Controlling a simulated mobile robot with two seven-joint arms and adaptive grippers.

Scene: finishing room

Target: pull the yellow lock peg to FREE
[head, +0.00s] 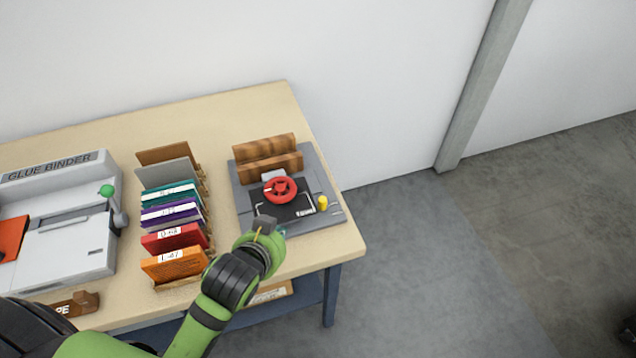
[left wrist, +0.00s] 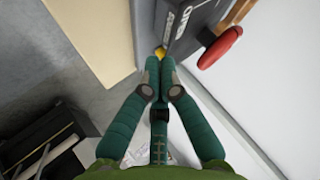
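The yellow lock peg (head: 323,203) stands at the front right of a dark grey press (head: 333,216) on the table. In the left wrist view the peg (left wrist: 160,52) shows just beyond my fingertips. The press has a red handwheel (head: 281,189), also in the left wrist view (left wrist: 221,48). Lettering beside the peg is too small to read surely. My left gripper (head: 282,232) is at the press's front edge, left of and nearer than the peg, apparently apart from it. Its teal fingers (left wrist: 159,66) are together at the tips with nothing seen between them. My right gripper is out of view.
A rack of coloured folders (head: 175,237) stands left of the press, with a glue binder (head: 70,245) further left. A wooden block (head: 268,157) sits on the back of the press. The table's right edge is close to the press, with open floor beyond.

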